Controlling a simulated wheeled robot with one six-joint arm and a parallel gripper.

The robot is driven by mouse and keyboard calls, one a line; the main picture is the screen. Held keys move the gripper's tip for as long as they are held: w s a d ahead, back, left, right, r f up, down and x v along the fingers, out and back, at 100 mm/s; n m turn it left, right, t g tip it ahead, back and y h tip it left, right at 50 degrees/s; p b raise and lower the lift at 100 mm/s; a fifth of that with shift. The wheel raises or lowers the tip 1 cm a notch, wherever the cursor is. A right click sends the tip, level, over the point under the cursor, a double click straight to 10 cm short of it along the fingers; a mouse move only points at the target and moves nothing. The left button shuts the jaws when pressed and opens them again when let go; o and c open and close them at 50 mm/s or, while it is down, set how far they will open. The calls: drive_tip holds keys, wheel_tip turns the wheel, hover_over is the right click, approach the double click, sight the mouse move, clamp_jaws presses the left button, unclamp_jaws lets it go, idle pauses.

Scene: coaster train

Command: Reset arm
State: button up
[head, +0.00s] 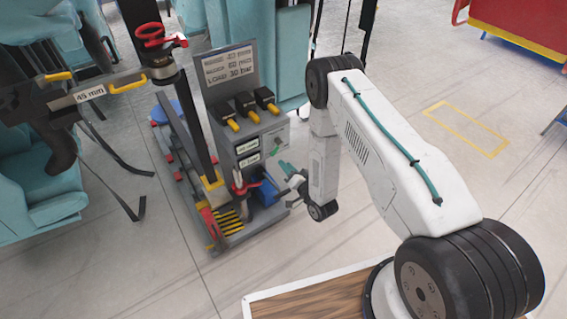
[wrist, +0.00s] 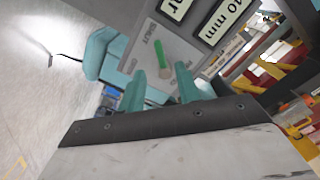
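My white arm crosses the right half of the head view, with my gripper (head: 287,171) in front of the right side of a grey control panel (head: 228,72). In the wrist view my gripper (wrist: 170,80) shows two teal fingers standing apart, with nothing held between them. Beyond the gap a green lever (wrist: 156,58) sits on a grey plate (wrist: 172,42) marked "SHUT". The fingers look apart from the lever, though the distance is hard to judge. The green lever also shows small in the head view (head: 276,149).
The panel carries several black switches with yellow tips (head: 245,104). A black post with a red handwheel (head: 150,36) stands left of it. A teal seat unit with a "45 mm" label (head: 89,93) is at far left. Open floor lies to the right, around a yellow outline (head: 466,130).

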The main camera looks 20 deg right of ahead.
idle(0.5)
drive_tip(key=s+d+f+n+g+h, duration=0.1)
drive_tip(key=s+f+g, duration=0.15)
drive_tip(key=f, duration=0.25)
drive_tip(key=s+f+n+g+h, duration=0.1)
drive_tip(key=f+g, duration=0.3)
drive_tip(key=s+d+r+n+g+h, duration=0.15)
drive_tip(key=s+r+g, duration=0.25)
drive_tip(key=r, duration=0.6)
drive_tip(key=s+d+r+n+g+h, duration=0.1)
drive_tip(key=s+d+r+g, duration=0.25)
drive_tip(key=r, duration=0.65)
drive_tip(key=s+d+r+n+g+h, duration=0.15)
drive_tip(key=s+r+g, duration=0.3)
drive_tip(key=r, duration=0.55)
drive_tip(key=s+r+t, duration=0.1)
drive_tip(key=s+r, duration=1)
drive_tip(key=r, duration=0.3)
drive_tip(key=s+a+r+t, duration=0.1)
drive_tip(key=s+r, duration=1)
drive_tip(key=r, duration=0.3)
drive_tip(key=shift+s+t, duration=0.25)
drive_tip(key=shift+t, duration=0.1)
